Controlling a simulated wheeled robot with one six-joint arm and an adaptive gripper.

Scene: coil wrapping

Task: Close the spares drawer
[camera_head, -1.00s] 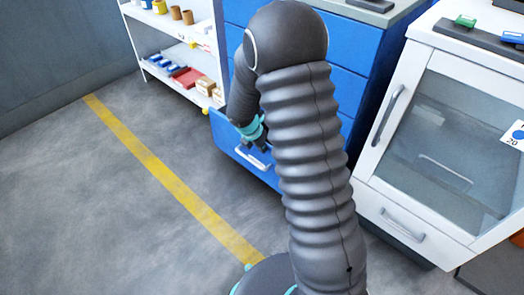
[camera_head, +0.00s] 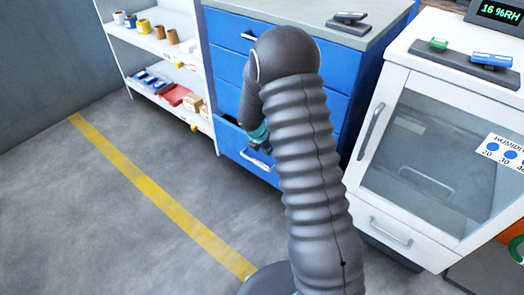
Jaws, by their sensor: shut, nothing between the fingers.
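The blue drawer cabinet (camera_head: 232,60) stands at upper centre. Its low drawer (camera_head: 238,152), which I take for the spares drawer, is partly out, with a dark gap above its front and a pale handle (camera_head: 257,158). My gripper (camera_head: 262,146) is at the drawer front just above the handle, shut and empty. Its fingertips are small and partly hidden, and I cannot tell whether they touch the drawer. My grey ribbed arm covers the right part of the drawer front.
A white shelf (camera_head: 203,75) with cups and boxes stands close left of the cabinet. A white humidity cabinet (camera_head: 385,215) with a glass door stands to the right. The floor at left, with a yellow line (camera_head: 160,194), is clear.

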